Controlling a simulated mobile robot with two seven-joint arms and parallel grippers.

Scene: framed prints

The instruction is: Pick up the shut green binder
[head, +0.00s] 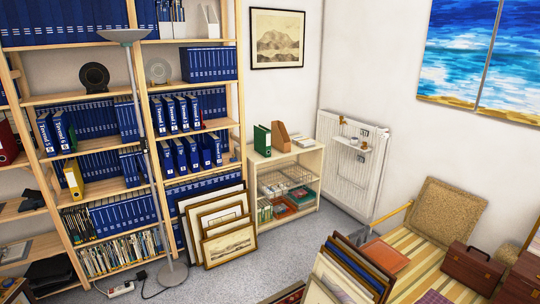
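The green binder (262,140) stands upright and shut on top of a low pale wooden shelf unit (297,159), in the middle of the head view. A tan magazine holder (281,137) stands just to its right. The binder's spine faces roughly toward the camera, with a small round mark low on it. Neither of my grippers is in view.
Framed prints (229,244) lean against the tall bookcase (243,95), left of the low shelf. A floor lamp (136,90) stands before the bookcase. More frames (345,270) and a striped daybed (415,245) fill the lower right. Grey carpet (290,240) is open between.

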